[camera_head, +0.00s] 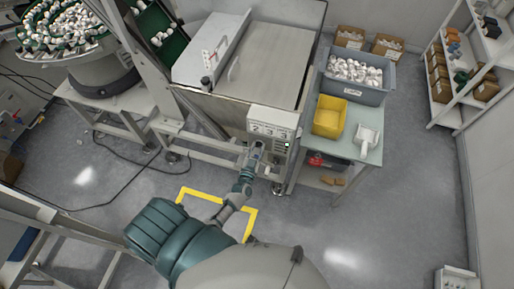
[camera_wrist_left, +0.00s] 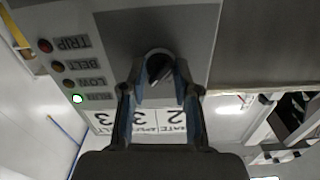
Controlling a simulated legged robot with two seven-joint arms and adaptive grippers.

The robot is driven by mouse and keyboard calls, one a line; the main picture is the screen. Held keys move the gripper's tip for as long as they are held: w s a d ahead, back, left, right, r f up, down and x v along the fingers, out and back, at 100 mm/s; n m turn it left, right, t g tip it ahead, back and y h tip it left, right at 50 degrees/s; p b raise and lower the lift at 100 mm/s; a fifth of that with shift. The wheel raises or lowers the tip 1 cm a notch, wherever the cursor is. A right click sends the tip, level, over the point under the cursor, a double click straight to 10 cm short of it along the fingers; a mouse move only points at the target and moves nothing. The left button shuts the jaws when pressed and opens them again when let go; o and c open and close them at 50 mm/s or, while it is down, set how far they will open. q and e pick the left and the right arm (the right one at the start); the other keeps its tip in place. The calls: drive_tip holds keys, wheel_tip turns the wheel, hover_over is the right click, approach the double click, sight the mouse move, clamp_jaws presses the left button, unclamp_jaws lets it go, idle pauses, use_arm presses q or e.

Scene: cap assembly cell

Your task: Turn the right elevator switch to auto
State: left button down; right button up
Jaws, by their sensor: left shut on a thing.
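The grey control panel (camera_head: 290,146) is on the front of the machine, under a white label plate (camera_head: 272,122). My left gripper (camera_head: 257,147) reaches up to it from below. In the left wrist view, my left gripper (camera_wrist_left: 159,88) has its two fingers closed around a round black switch knob (camera_wrist_left: 160,68) on the panel. The knob's light pointer is tilted, and the fingers hide its sides. The switch's position markings are not readable, so I cannot tell its setting. My right gripper is not in view.
Beside the switch are lamps marked TRIP, BELT, LOW and RUN; the RUN lamp (camera_wrist_left: 77,98) glows green. A side table (camera_head: 345,150) with a yellow bin (camera_head: 330,117) and a grey bin (camera_head: 354,90) stands right of the panel.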

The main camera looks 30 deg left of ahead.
use_arm(q)
drive_tip(key=shift+s+f+n, duration=0.1)
drive_tip(key=shift+n, duration=1.85)
drive_tip(key=shift+f+n, duration=0.1)
drive_tip(key=shift+n, duration=1.85)
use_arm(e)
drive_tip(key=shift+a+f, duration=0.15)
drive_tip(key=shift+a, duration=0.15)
use_arm(q)
drive_tip(key=c, duration=0.9)
unclamp_jaws()
drive_tip(key=shift+o, duration=0.3)
